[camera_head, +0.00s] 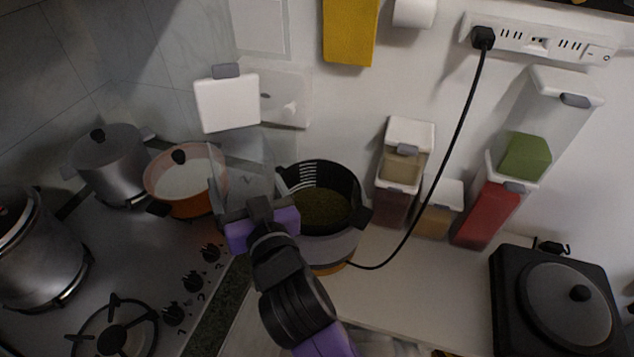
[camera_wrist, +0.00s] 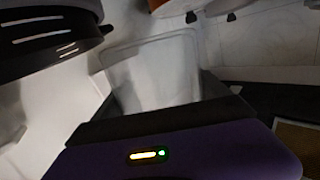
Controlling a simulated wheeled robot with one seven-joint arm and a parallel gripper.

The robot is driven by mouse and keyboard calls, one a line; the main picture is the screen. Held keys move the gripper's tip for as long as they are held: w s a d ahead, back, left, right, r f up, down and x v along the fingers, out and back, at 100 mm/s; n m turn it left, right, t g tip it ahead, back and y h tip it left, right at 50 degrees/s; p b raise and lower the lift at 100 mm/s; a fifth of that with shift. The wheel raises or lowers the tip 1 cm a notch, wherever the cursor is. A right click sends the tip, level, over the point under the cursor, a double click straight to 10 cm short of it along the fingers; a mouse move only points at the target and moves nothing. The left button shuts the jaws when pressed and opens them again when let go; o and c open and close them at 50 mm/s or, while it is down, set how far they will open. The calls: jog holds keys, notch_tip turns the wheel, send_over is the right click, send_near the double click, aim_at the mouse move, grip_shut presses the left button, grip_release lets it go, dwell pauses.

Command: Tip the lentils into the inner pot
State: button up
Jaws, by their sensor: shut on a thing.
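The inner pot sits in a grey cooker body (camera_head: 335,245) on the counter. A greenish-brown layer of lentils (camera_head: 325,207) lies in its bottom. In the wrist view the container (camera_wrist: 158,70) is between my dark fingers (camera_wrist: 165,118), and the slotted inner pot (camera_wrist: 45,38) is at upper left.
Spice dispensers with tan (camera_head: 402,165), red (camera_head: 487,210) and green (camera_head: 525,157) contents stand at right. A black cable (camera_head: 455,140) hangs across the counter. An orange pot (camera_head: 187,180) and a steel pot (camera_head: 110,165) stand on the stove at left.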

aim_at(231, 149)
jog(key=shift+a+r+n+p, duration=0.1)
jog(key=shift+r+n+p, duration=0.2)
jog(key=shift+r+n, duration=0.15)
notch_tip(231, 149, up, 5)
jog(key=p, duration=0.3)
jog(key=shift+f, duration=0.15)
jog(key=shift+f, duration=0.1)
